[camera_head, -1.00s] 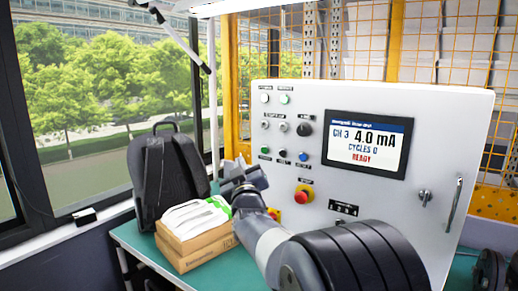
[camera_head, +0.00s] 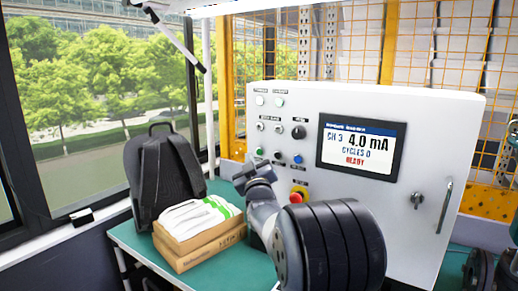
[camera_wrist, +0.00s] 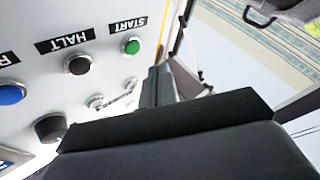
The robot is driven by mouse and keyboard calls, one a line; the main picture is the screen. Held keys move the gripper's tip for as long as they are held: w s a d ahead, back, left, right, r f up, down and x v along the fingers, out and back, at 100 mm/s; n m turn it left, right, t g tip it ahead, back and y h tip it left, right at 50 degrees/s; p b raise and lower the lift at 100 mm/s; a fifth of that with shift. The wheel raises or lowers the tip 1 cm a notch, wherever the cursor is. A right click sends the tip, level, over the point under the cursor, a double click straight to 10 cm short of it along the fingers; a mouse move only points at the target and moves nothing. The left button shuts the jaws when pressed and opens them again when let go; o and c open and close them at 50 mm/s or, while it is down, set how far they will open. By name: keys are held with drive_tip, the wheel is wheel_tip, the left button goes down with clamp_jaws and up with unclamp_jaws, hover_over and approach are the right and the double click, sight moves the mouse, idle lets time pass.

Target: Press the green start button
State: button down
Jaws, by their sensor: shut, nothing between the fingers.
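The green start button (camera_head: 259,152) is at the lower left of the grey control panel (camera_head: 400,225). In the wrist view the green button (camera_wrist: 131,47) sits under a START label, left of and above my fingers. My gripper (camera_head: 241,175) is just below and left of the button in the head view, in front of the panel's lower left edge. In the wrist view my gripper (camera_wrist: 158,78) is shut and empty. It appears apart from the button, though the exact gap cannot be told. The screen (camera_head: 360,146) reads CH 3, 4.0 mA, CYCLES 0, READY.
Beside the green button are a black HALT button (camera_wrist: 78,64) and a blue button (camera_head: 298,158). A red emergency knob (camera_head: 298,195) sits lower on the panel. Cardboard boxes (camera_head: 200,248) and a black backpack (camera_head: 163,175) stand on the green table (camera_head: 135,238) at left.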

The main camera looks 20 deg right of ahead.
drive_tip(key=shift+w+d, duration=0.55)
drive_tip(key=shift+d, duration=0.3)
idle(1.5)
drive_tip(key=shift+w+d+b, duration=0.25)
drive_tip(key=shift+d+b, duration=0.1)
drive_tip(key=shift+b, duration=0.05)
drive_tip(key=shift+w+d, duration=0.2)
drive_tip(key=shift+d, duration=0.1)
idle(0.6)
drive_tip(key=shift+a+f+b, duration=0.1)
drive_tip(key=shift+b, duration=0.25)
drive_tip(key=shift+s+a+b, duration=0.45)
drive_tip(key=shift+a+b, duration=0.1)
